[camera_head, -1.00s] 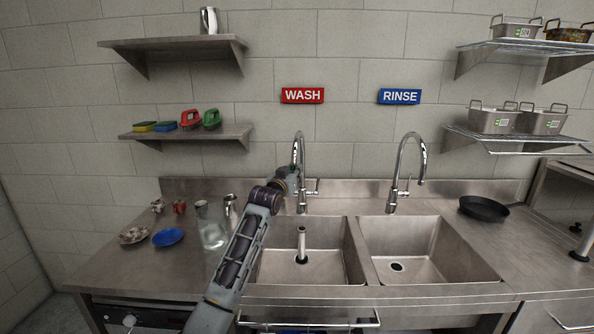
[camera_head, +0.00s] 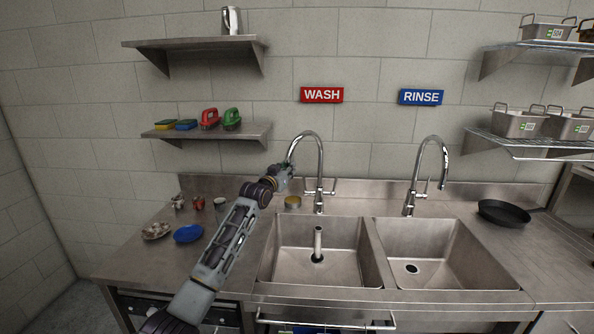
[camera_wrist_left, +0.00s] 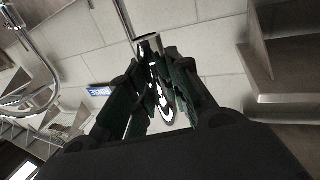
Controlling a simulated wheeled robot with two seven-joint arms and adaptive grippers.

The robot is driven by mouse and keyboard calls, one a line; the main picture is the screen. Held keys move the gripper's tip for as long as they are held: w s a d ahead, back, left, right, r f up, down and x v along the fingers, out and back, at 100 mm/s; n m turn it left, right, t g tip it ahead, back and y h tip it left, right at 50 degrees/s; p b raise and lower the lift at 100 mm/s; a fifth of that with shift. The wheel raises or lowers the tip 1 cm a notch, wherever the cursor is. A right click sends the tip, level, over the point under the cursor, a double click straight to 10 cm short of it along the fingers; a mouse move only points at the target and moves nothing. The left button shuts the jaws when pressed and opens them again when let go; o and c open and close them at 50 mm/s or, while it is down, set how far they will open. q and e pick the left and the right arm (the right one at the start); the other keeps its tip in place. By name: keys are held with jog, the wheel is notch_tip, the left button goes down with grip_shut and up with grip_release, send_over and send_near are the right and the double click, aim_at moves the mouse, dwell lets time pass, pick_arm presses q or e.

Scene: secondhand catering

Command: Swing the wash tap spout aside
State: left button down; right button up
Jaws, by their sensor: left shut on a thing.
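The wash tap (camera_head: 320,165) stands behind the left basin, under the red WASH sign. Its chrome gooseneck spout arcs to the left, with its end at my left gripper (camera_head: 286,172). In the left wrist view the spout end (camera_wrist_left: 148,42) comes down between the dark fingers of the left gripper (camera_wrist_left: 160,90), which is shut on it. The tap's side lever (camera_head: 334,187) is on the right of its body. The fingers hide the spout's tip in the head view. My right gripper is not in view.
The rinse tap (camera_head: 428,165) stands to the right behind its basin. An upright pipe (camera_head: 317,243) stands in the wash basin (camera_head: 290,262). A small tin (camera_head: 292,202) sits left of the wash tap. A blue dish (camera_head: 188,233) lies on the left counter.

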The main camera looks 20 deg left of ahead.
pick_arm(q)
jog(key=shift+w+a, duration=0.4)
jog(key=shift+a, duration=0.5)
jog(key=shift+w+a, duration=0.35)
jog(key=shift+a, duration=0.5)
jog(key=c, duration=1.3)
grip_release()
jog(key=shift+a, duration=0.1)
jog(key=s, duration=1.2)
jog(key=shift+a, duration=0.2)
